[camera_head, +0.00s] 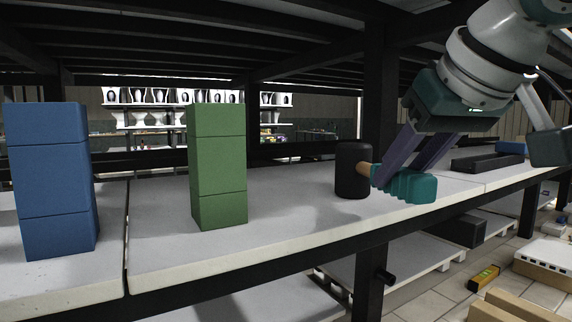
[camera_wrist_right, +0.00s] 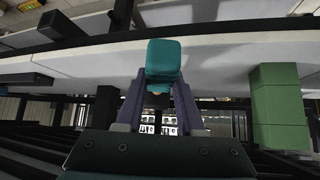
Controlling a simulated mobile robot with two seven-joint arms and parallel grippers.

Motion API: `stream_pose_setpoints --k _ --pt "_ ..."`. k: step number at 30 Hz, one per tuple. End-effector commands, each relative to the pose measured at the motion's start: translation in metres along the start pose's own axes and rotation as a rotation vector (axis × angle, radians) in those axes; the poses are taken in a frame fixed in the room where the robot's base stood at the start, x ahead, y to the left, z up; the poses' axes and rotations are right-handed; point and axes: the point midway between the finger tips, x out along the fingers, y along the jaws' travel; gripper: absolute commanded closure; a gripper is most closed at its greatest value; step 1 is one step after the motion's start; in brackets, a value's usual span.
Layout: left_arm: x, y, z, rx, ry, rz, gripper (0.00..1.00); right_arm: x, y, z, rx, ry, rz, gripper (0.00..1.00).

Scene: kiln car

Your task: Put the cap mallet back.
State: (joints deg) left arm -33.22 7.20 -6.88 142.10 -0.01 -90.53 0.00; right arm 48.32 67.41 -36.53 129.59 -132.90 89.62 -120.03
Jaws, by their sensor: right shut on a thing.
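The cap mallet has a black cylindrical head (camera_head: 352,171), a short tan handle and a ribbed teal grip (camera_head: 412,187). My right gripper (camera_head: 400,177) comes down from the upper right, its purple fingers shut on the mallet's grip. The head points left and looks upright, at or just above the pale shelf slab (camera_head: 290,222); I cannot tell whether it touches. In the right wrist view, the teal grip (camera_wrist_right: 163,60) shows between the fingers and mostly hides the head. My left gripper is not in view.
A green block stack (camera_head: 218,165) stands left of the mallet, a blue stack (camera_head: 52,180) farther left. A black bar-like piece (camera_head: 478,161) lies behind on the right. A dark post (camera_head: 374,90) rises behind the mallet. Clear slab lies between the green stack and mallet.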

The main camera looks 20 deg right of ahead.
Motion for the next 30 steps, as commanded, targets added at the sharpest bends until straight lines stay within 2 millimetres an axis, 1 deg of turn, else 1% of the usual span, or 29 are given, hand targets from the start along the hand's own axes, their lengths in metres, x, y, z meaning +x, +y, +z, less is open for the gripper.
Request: stream_pose_setpoints --k 7,8,16,17,30 --pt "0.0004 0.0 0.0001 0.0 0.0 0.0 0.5 0.0003 0.0002 -0.0002 0.001 0.002 0.0 1.0" --pt "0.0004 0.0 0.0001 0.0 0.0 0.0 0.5 0.0003 0.0002 -0.0001 0.001 0.001 0.0 0.61" --pt "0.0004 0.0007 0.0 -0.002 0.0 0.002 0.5 0.0005 0.0001 0.0004 0.0 0.0 0.0 0.3" --pt "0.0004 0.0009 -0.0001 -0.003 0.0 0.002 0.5 0.0005 0.0001 0.0005 0.0 -0.001 0.0 0.28" --pt "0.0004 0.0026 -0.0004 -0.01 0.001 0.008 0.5 0.0008 0.0 0.0013 0.0 -0.003 0.0 0.28"
